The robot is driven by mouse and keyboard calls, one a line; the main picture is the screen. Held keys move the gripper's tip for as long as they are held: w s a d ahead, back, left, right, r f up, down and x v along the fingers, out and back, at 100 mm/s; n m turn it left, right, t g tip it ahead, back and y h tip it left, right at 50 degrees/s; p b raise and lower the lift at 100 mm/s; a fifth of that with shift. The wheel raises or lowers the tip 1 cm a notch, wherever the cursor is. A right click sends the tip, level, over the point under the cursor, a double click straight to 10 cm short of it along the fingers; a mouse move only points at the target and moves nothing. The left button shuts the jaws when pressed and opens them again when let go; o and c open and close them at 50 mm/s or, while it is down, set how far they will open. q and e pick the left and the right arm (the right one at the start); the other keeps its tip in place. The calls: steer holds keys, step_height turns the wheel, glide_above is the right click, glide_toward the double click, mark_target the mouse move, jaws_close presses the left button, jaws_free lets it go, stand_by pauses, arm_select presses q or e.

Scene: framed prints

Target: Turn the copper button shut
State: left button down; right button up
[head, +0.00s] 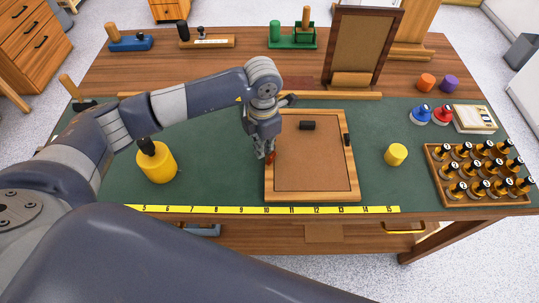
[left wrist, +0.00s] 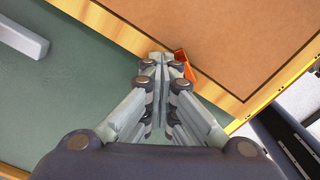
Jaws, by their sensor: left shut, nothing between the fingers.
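The copper button (head: 272,156) sits at the left edge of a framed print lying back side up, its wooden frame (head: 312,196) around a brown backing board (head: 312,165). In the left wrist view the copper button (left wrist: 186,65) is an orange piece over the inner edge of the frame, partly hidden by the fingers. My left gripper (head: 265,156) is shut and empty, its tips right beside the button; I cannot tell if they touch. The closed tips also show in the left wrist view (left wrist: 160,58). A black button (head: 347,140) is at the frame's right side. My right gripper is out of view.
A black block (head: 307,125) lies on the backing. A yellow pot (head: 157,164) stands left, a yellow cylinder (head: 396,154) right, a bottle rack (head: 429,160) far right. A picture frame (head: 334,50) stands behind.

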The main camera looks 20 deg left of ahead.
mark_target(276, 154)
arm_select(q)
steer(key=shift+w+d+b, duration=0.45)
steer(key=shift+d+b, duration=0.15)
steer(key=shift+d, duration=0.2)
stand_by(0.9)
steer(key=shift+d+f+b, duration=0.1)
steer(key=shift+d+b, duration=0.3)
steer(key=shift+d, duration=0.35)
stand_by(0.8)
step_height(276, 154, up, 2)
steer(key=shift+p, duration=0.6)
steer(key=shift+r+p, duration=1.3)
steer(key=shift+r, duration=1.3)
